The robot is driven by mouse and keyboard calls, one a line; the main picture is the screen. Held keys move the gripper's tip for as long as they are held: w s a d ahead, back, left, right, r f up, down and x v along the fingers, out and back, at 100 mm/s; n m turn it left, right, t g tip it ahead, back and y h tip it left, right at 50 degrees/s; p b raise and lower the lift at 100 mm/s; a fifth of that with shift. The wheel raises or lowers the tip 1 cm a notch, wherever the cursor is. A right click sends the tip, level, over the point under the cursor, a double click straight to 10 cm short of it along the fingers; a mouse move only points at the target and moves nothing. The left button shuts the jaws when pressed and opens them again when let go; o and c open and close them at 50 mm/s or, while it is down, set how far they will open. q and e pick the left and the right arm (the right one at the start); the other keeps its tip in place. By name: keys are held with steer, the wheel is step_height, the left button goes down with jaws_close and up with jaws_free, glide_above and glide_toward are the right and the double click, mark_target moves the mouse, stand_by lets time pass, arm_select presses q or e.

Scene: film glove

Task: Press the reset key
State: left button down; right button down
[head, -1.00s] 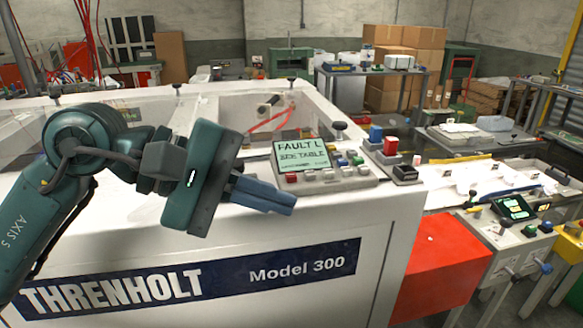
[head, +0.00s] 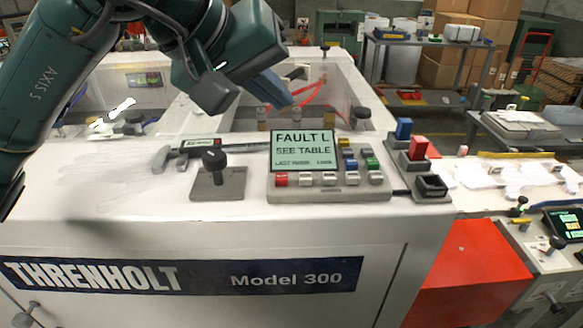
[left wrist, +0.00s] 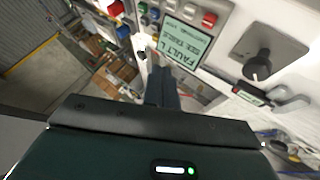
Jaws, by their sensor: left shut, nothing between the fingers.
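The control panel (head: 330,194) sits on the white machine top, with a green screen (head: 302,150) reading "FAULT L SEE TABLE". Below the screen is a row with a red key (head: 281,180) and several white keys (head: 329,179). Blue, green and yellow keys are at its right. No key label is readable, so I cannot tell which is reset. My left gripper (head: 284,98) is shut and empty, above and behind the panel, touching no key. In the left wrist view, its blue fingers (left wrist: 161,85) point toward the panel's screen (left wrist: 178,42).
A black knob on a grey plate (head: 218,184) and a caliper (head: 178,155) lie left of the panel. A block with blue and red switches (head: 418,148) stands right of it. An open well with red hoses (head: 312,95) lies behind. The machine's front-left top is clear.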

mark_target(276, 179)
arm_select(q)
steer(key=shift+f, duration=0.1)
arm_select(e)
steer(key=shift+s+a, duration=0.15)
steer(key=shift+a, duration=0.15)
